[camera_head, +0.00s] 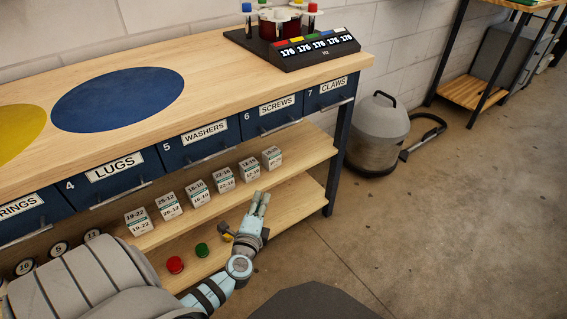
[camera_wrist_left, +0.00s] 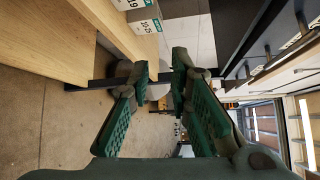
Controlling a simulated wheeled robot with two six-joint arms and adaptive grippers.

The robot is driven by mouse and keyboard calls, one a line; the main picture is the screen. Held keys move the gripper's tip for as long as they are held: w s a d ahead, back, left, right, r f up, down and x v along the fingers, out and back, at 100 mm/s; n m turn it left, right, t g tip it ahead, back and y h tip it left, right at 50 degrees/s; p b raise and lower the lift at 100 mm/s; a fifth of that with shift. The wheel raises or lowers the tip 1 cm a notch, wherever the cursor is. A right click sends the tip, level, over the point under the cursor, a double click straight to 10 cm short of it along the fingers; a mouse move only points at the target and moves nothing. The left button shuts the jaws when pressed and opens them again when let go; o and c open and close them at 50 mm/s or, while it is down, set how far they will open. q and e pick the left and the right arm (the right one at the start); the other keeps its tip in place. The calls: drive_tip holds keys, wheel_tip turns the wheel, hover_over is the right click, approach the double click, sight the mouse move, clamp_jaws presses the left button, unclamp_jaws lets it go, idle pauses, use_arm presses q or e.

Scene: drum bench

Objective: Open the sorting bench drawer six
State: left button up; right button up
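Drawer six (camera_head: 262,117) is a dark blue front marked "6 SCREWS" under the bench top, with a bar handle (camera_head: 273,128) along its lower edge. It looks shut, flush with its neighbours. My left gripper (camera_head: 262,195) is in front of the bench, below and apart from the drawer six handle, near the lower shelf. In the left wrist view its two green-padded fingers (camera_wrist_left: 161,66) stand apart with nothing between them. Drawer fronts with handles (camera_wrist_left: 268,56) show sideways at the upper right there; I cannot tell which is six. My right gripper is not in view.
Drawers five (camera_head: 198,143) and seven (camera_head: 330,92) flank drawer six. Labelled boxes (camera_head: 223,180) stand in a row on the shelf below. Red (camera_head: 175,265) and green (camera_head: 202,250) buttons sit lower down. A grey vacuum (camera_head: 376,135) stands right of the bench; the floor in front is open.

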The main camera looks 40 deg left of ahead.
use_arm(q)
wheel_tip(320, 180, up, 5)
drive_tip(key=w+d+m+t+b, duration=0.1)
drive_tip(key=w+m+t+b, duration=0.1)
drive_tip(key=t+b, duration=0.1)
drive_tip(key=m+t, duration=0.2)
drive_tip(key=t, duration=0.1)
approach(284, 127)
drive_tip(key=shift+y, duration=0.4)
drive_tip(key=x, duration=0.9)
drive_tip(key=shift+w+a+f, duration=0.1)
drive_tip(key=shift+w+f, duration=0.15)
drive_tip(key=shift+w, duration=0.2)
drive_tip(key=shift+w+a+r, duration=0.15)
drive_tip(key=shift+w, duration=0.2)
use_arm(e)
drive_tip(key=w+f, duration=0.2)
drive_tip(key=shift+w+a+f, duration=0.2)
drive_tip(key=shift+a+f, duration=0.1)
use_arm(q)
clamp_jaws()
